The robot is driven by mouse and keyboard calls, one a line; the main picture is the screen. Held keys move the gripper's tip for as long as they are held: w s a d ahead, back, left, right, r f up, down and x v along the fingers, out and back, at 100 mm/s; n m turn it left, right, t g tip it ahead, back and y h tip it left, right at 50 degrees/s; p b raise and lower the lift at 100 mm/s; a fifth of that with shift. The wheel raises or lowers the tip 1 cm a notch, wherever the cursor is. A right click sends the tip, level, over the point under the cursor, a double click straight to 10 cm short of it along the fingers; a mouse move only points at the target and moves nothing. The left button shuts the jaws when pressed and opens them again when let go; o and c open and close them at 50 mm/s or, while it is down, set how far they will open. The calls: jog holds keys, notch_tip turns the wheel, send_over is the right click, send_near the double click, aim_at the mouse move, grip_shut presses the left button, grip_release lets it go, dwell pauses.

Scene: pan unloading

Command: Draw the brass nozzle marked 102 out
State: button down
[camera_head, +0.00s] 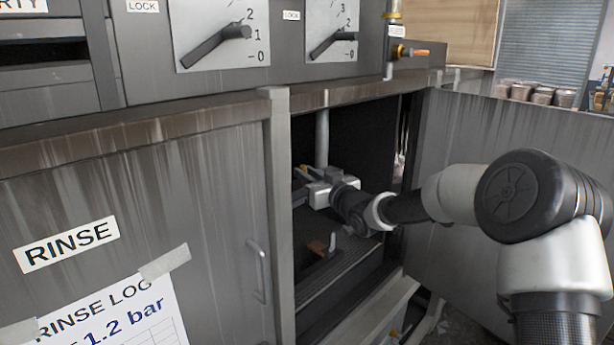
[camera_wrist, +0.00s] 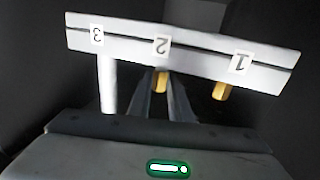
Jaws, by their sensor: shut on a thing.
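In the wrist view a pale manifold bar (camera_wrist: 200,58) crosses the picture, with labels 3, 2 and 1 from left to right. A brass nozzle (camera_wrist: 160,83) sits at label 2, between the fingers of my gripper (camera_wrist: 161,92), which is shut on it. A second brass nozzle (camera_wrist: 222,91) sits at label 1, apart from the fingers. A pale pipe (camera_wrist: 108,82) meets the bar at label 3. No mark 102 can be read on either nozzle. In the head view my gripper (camera_head: 314,188) is inside the open cabinet; the nozzles cannot be made out clearly there.
The cabinet opening is narrow, between a post (camera_head: 279,200) on the left and an open door (camera_head: 510,145) on the right. A grey vertical pipe (camera_head: 322,138) stands inside. Valve dials are above.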

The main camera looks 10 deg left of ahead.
jog(key=shift+r, duration=0.15)
jog(key=shift+r+p, duration=1)
jog(key=shift+r, duration=0.9)
jog(key=shift+f, duration=0.1)
